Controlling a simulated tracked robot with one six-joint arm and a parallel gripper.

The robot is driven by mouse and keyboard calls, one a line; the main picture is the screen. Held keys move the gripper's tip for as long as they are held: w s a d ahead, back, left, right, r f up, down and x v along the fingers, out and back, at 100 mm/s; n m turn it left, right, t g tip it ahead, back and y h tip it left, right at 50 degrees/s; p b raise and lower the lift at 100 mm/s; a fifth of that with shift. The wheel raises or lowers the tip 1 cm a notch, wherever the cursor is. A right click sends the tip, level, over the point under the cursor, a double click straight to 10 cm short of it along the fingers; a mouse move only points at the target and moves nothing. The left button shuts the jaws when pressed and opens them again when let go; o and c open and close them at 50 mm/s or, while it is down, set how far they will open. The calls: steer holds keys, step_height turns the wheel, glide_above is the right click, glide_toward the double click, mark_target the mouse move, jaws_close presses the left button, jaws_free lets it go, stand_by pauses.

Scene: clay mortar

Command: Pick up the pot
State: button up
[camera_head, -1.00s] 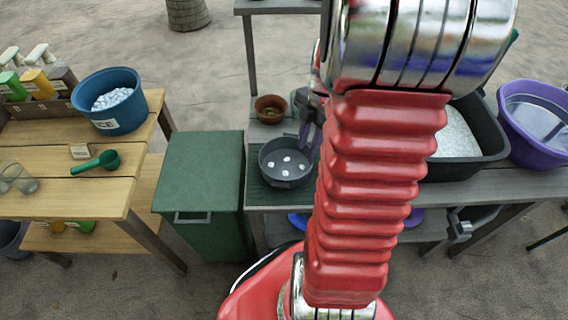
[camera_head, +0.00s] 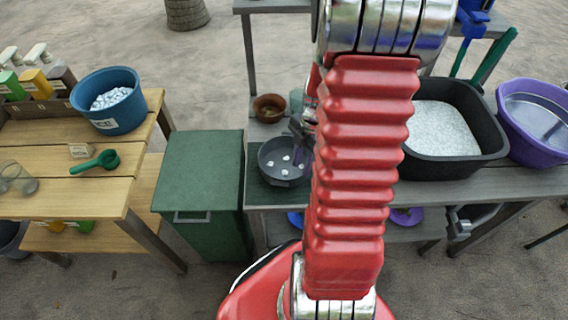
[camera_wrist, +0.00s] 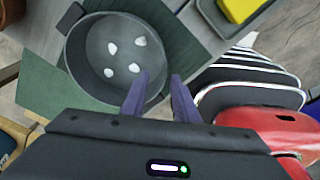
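The pot is a dark grey round pan (camera_head: 275,172) with several white pieces inside. It stands on a dark green mat at the left end of the grey table. In the head view my arm partly hides the gripper (camera_head: 303,148).
A small brown bowl (camera_head: 262,113) stands behind the pot. A black tub of white grains (camera_head: 490,140) and a purple basin (camera_head: 510,130) stand to the right. A green bin (camera_head: 200,175) and a wooden table (camera_head: 60,190) with a blue ice bucket (camera_head: 125,112) are to the left.

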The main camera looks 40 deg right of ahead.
mark_target(300, 177)
steer(key=shift+s+a+f, duration=0.1)
steer(key=shift+a+f, duration=0.1)
steer(key=shift+f, duration=1.1)
steer(key=shift+s+a+f, duration=0.1)
steer(key=shift+a+f, duration=0.05)
steer(key=shift+f, duration=1.15)
steer(key=shift+c, duration=0.7)
jaws_close()
steer(key=shift+w, duration=0.1)
